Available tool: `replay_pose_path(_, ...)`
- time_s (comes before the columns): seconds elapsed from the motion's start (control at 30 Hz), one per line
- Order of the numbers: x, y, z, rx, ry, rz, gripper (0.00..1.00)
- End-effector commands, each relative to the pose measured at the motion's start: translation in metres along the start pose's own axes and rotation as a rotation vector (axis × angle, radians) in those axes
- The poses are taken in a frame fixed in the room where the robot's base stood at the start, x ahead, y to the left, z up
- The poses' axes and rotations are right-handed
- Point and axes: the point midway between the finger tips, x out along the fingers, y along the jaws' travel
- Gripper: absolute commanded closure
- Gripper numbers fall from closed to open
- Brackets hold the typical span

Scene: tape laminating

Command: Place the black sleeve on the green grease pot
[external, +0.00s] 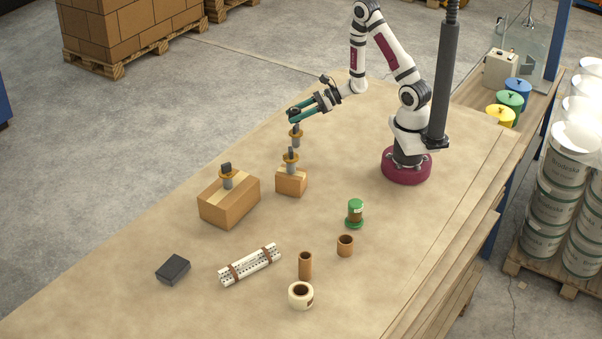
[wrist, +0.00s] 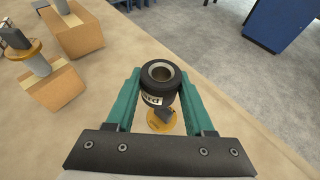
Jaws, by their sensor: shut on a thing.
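The black sleeve (wrist: 158,98), a dark ring with a pale inner liner and a white label, is between the green fingers of my gripper (wrist: 157,100) in the wrist view. My gripper (external: 299,114) is shut on it, above the table at the back, left of my base in the external view. The green grease pot (external: 355,212) stands upright on the table, to the right of and nearer the camera than my gripper. It has a green top, a dark body with a pale label and a green foot. The pot is not in the wrist view.
A grey post with an orange disc (external: 296,132) is just below my gripper; I cannot tell whether it touches the sleeve. Two similar posts stand on cardboard boxes (external: 229,205) (external: 292,184). A brown cup (external: 345,247), tube (external: 305,266) and tape roll (external: 300,296) are in front of the pot.

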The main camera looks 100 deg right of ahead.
Motion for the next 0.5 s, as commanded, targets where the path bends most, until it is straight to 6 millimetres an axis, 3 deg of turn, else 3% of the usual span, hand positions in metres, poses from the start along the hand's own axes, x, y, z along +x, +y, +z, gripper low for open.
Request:
replay_pose_path(0.17,0.016,0.05,0.031,-0.1,-0.003,0.218,1.0)
replay_pose_path(0.27,0.02,0.093,0.05,-0.178,-0.003,0.405,1.0)
replay_pose_path(0.37,0.016,0.143,0.063,-0.268,-0.001,0.625,1.0)
replay_pose_path(0.5,-0.009,0.214,0.07,-0.411,0.0,0.979,1.0)
